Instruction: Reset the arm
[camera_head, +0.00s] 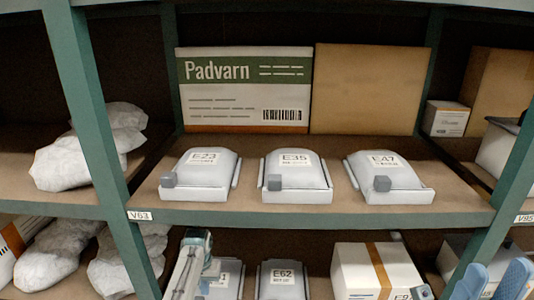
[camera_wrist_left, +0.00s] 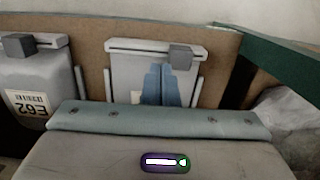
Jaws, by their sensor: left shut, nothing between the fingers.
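My left arm (camera_head: 190,265) reaches up from the bottom edge of the head view, in front of the lower shelf. In the left wrist view the blue fingers of my left gripper (camera_wrist_left: 162,85) are together with nothing between them. They lie in front of a grey-white bin (camera_wrist_left: 125,65), apparently the one partly hidden by my arm in the head view. My right gripper (camera_head: 493,280) is at the bottom right of the head view, its two blue fingers apart and nothing visible between them.
Bin E62 (camera_head: 282,280) sits beside my left arm, with a taped carton (camera_head: 350,270) to its right. The shelf above holds bins E23 (camera_head: 200,172), E35 (camera_head: 295,175) and E47 (camera_head: 388,175). A green upright (camera_head: 85,100) stands left, with wrapped bundles (camera_head: 80,160) behind it.

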